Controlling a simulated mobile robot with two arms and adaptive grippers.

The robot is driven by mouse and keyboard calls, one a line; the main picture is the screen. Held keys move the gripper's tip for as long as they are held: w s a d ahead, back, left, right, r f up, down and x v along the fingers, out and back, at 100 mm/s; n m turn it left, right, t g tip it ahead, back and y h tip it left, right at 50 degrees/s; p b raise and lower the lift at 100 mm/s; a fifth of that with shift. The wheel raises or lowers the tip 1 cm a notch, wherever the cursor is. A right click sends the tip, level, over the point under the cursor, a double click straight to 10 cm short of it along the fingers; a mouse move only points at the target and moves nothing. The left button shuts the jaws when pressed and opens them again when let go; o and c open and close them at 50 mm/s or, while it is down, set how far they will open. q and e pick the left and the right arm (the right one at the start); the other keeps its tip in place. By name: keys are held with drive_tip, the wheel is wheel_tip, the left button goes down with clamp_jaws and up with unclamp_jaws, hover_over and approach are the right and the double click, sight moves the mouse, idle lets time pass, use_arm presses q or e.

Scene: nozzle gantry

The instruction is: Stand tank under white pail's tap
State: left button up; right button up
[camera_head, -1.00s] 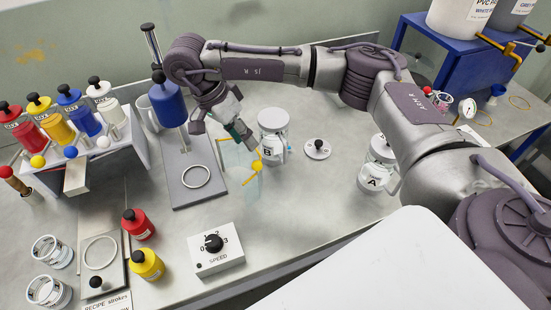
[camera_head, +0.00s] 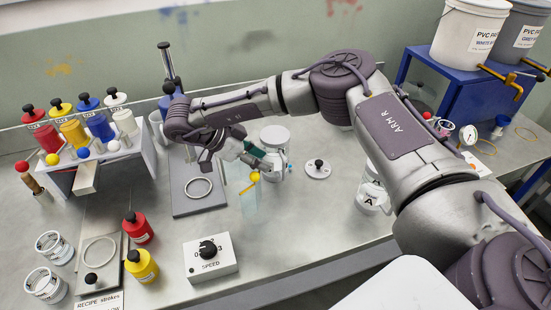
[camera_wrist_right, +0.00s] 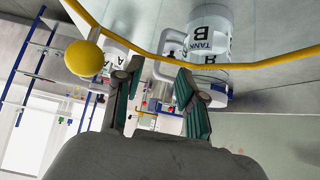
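Tank B (camera_head: 275,149), a clear tank with a white lid, stands on the bench left of centre; it also shows upside down in the right wrist view (camera_wrist_right: 211,38). Tank A (camera_head: 371,191) stands further right, partly behind my right arm. The white pail (camera_head: 466,38) sits on a blue stand at the upper right, with a yellow tap (camera_head: 500,77) reaching out over its front. My right gripper (camera_head: 268,165) is beside tank B, at its lower left. In the wrist view its green-padded fingers (camera_wrist_right: 160,88) are apart with nothing between them. My left gripper is not in view.
A translucent panel (camera_head: 249,204) with a yellow edge and ball stands close to my right gripper. A white lid with a black knob (camera_head: 318,168) lies right of tank B. A grey pail (camera_head: 524,32) is beside the white one. A speed box (camera_head: 210,258) stands in front.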

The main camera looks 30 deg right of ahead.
sight(280, 159)
drive_tip(key=p+x, duration=0.2)
drive_tip(key=x, duration=0.6)
drive_tip(key=shift+d+r+p, duration=0.1)
drive_tip(key=shift+d+p, duration=0.05)
drive_tip(key=shift+p, duration=0.2)
drive_tip(key=shift+c, duration=1.1)
clamp_jaws()
drive_tip(key=shift+w+r, duration=0.1)
